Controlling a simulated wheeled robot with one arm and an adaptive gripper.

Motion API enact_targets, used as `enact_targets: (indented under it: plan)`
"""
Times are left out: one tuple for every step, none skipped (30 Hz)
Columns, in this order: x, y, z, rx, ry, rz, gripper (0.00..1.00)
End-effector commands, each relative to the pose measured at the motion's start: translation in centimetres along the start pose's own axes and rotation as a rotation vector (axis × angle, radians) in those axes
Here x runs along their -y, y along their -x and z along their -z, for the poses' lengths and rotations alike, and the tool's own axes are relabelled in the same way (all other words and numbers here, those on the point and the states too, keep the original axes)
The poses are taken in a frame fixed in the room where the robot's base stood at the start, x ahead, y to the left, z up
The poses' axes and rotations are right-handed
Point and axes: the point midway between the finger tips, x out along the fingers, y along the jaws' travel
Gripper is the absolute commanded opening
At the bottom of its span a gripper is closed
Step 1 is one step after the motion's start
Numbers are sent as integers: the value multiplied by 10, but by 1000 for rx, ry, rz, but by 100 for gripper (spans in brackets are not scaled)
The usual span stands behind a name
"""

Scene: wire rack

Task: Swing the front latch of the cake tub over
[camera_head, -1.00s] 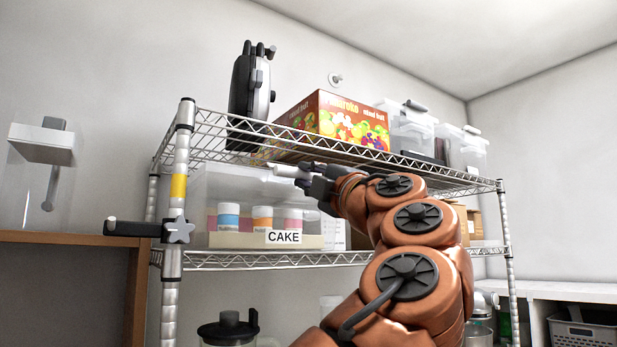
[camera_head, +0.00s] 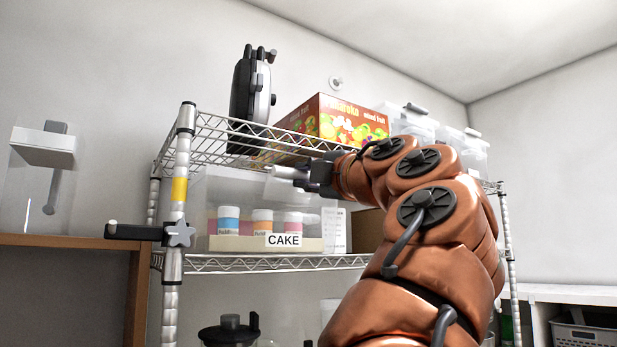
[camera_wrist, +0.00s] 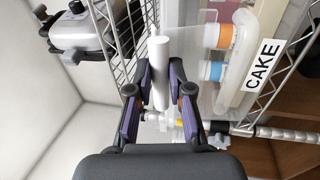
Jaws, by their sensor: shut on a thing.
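The cake tub (camera_head: 225,190) is a clear box on the rack's middle shelf, with a white CAKE label (camera_head: 283,240) low on its front and several coloured jars inside. The label also shows, turned on its side, in the wrist view (camera_wrist: 263,65). The front latch (camera_head: 290,172) is a pale round bar at the tub's upper front. In the wrist view the bar (camera_wrist: 158,60) stands between my fingers. My gripper (camera_head: 312,176) is shut on this bar, coming from the right. The latch's hinge and the tub's right part are partly hidden by my gripper and arm.
The upper wire shelf (camera_head: 215,135) lies just above my gripper, carrying a black appliance (camera_head: 250,90), a fruit box (camera_head: 340,120) and clear bins (camera_head: 410,120). A rack post with a dark side handle (camera_head: 135,231) stands left. Jars stand below.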

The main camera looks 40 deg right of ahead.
Motion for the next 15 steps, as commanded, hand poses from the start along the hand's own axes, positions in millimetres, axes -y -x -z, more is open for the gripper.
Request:
enact_targets:
  plan:
    - [1, -2, 2, -5, 3, 17, 0]
    - [1, -2, 2, -5, 3, 24, 0]
    - [1, -3, 2, -6, 4, 33, 0]
    - [1, -3, 2, -6, 1, 39, 0]
    - [1, -4, 1, -6, -1, 45, 0]
    - [1, -4, 1, -7, -1, 54, 0]
    - [1, -5, 1, -8, -2, 60, 0]
    - [1, -6, 2, -9, -1, 67, 0]
    - [1, -6, 3, -10, 0, 75, 0]
    - [1, -7, 3, -11, -2, 81, 0]
    - [1, -7, 3, -11, -2, 87, 0]
    - [2, -8, 3, -12, -4, 94, 0]
    - [1, -8, 3, -12, -5, 99, 0]
    - [2, -8, 3, -13, -4, 105, 0]
    - [2, -9, 3, -14, -5, 112, 0]
